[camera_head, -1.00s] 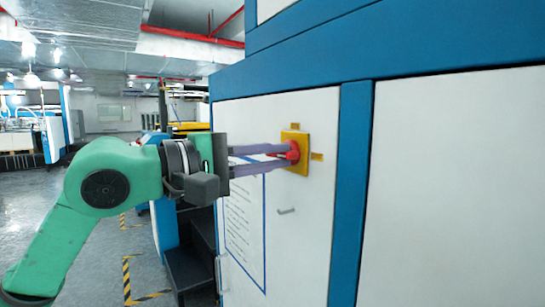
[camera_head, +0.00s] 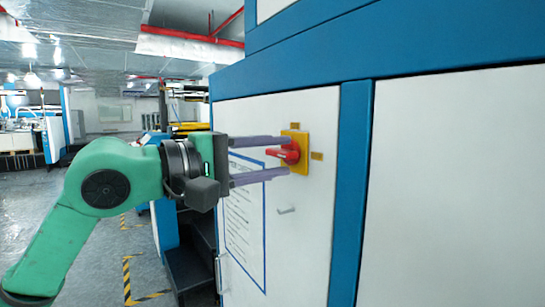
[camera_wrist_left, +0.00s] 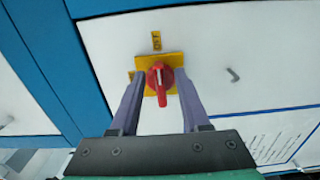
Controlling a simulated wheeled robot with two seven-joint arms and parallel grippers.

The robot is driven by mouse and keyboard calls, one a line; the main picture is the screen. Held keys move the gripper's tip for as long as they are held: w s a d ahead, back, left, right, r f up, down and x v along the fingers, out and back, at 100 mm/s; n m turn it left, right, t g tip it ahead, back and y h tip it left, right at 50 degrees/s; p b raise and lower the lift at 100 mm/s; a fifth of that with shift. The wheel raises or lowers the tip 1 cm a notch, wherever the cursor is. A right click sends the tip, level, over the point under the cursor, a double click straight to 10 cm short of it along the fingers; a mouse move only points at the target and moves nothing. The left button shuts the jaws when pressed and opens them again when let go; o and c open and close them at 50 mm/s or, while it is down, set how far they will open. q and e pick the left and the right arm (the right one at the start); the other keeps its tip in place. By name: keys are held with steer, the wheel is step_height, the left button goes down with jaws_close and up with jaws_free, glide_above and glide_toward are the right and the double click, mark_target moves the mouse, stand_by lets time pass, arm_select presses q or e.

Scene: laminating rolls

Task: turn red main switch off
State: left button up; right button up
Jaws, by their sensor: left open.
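The red main switch (camera_head: 283,154) sits on a yellow plate (camera_head: 303,160) on the white cabinet panel. Its handle lies level in the head view, pointing left. In the left wrist view the red switch (camera_wrist_left: 160,80) shows with its handle pointing down the picture; a yellow label reading OFF (camera_wrist_left: 156,40) is above the plate. My left gripper (camera_head: 286,157) is open, one finger above and one below the handle, with gaps visible on both sides in the left wrist view (camera_wrist_left: 159,88). My right gripper is not in view.
A blue-framed white cabinet (camera_head: 450,180) fills the right side. A small hook-like handle (camera_head: 287,211) is below the switch. A blue-bordered notice (camera_head: 245,230) is on the panel, behind my gripper. Dark steps (camera_head: 190,265) stand at the cabinet's left; open floor lies further left.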

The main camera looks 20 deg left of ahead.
arm_select(q)
steer(key=shift+s+a, duration=0.2)
steer(key=b+v, duration=0.6)
steer(key=v, duration=0.8)
